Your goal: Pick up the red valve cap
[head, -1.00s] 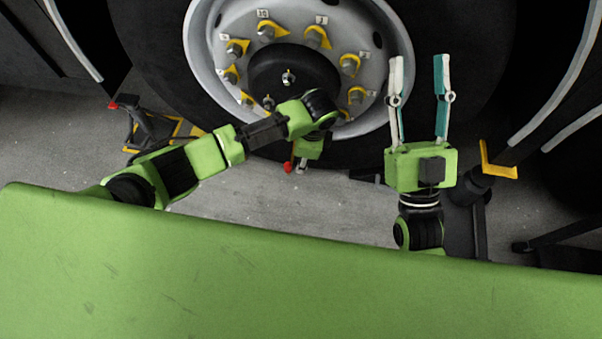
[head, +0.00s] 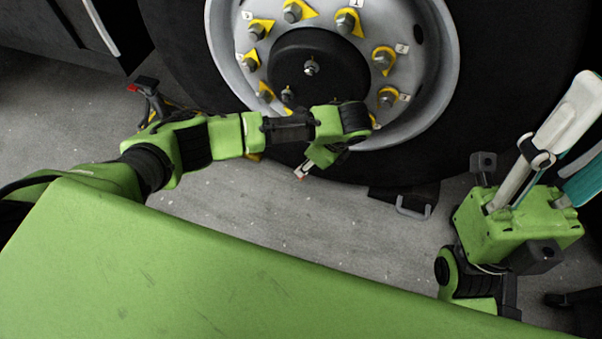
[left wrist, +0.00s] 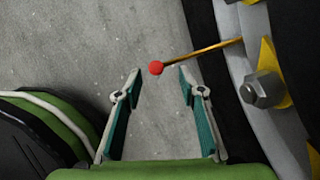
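The red valve cap (left wrist: 155,68) is a small red ball at the end of a thin yellow-brown stem in the left wrist view. My left gripper (left wrist: 160,73) is open, with its two teal-padded fingers apart. The cap appears between the fingertips, nearer the left one; I cannot tell whether it is level with them in depth. In the head view my left gripper (head: 305,168) points down below the wheel rim, mostly hidden by its own wrist, with a speck of red at its tip. My right gripper (head: 582,145) is open and empty at the right edge.
The large wheel (head: 440,90) has a grey rim with several nuts and yellow pointers; one nut (left wrist: 264,90) is close right of the left fingers. A black block with a metal handle (head: 410,205) lies on the floor. A red-tipped stand (head: 150,95) is at left.

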